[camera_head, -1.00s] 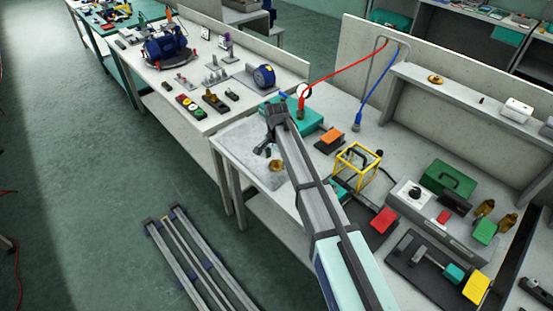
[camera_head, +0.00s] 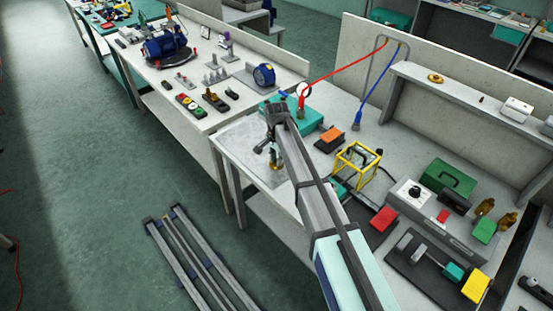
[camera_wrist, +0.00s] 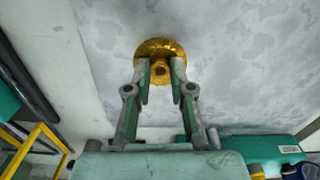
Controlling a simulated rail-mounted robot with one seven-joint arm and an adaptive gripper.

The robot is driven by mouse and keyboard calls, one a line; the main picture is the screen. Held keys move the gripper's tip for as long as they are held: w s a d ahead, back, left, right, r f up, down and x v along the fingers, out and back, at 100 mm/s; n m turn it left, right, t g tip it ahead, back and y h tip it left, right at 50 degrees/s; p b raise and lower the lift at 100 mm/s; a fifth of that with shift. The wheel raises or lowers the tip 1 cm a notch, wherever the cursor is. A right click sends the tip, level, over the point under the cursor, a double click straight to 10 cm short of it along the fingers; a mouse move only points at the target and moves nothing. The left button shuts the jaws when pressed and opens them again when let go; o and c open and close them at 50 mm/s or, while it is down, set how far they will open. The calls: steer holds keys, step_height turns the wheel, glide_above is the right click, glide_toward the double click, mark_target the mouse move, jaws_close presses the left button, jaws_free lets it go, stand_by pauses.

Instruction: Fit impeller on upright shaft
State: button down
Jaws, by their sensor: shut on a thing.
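The gold impeller (camera_wrist: 160,47) is a round, domed part with a small hub, near the top middle of the wrist view. My gripper (camera_wrist: 161,75) is shut on its hub, one finger on each side. In the head view my gripper (camera_head: 274,158) is over the grey mottled slab (camera_head: 245,145), and only a little of the impeller shows there. I cannot tell whether the impeller touches the slab or is just above it. I cannot make out the upright shaft for certain in either view.
A teal case (camera_head: 305,117) and an orange block (camera_head: 330,138) stand close to the slab. A yellow frame (camera_head: 357,166) is to the right. Another brass part (camera_head: 436,78) lies on the shelf. The slab's left part is clear.

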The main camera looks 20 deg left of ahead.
steer(key=shift+r, duration=0.1)
steer(key=shift+r+p, duration=1.25)
steer(key=shift+r, duration=1.15)
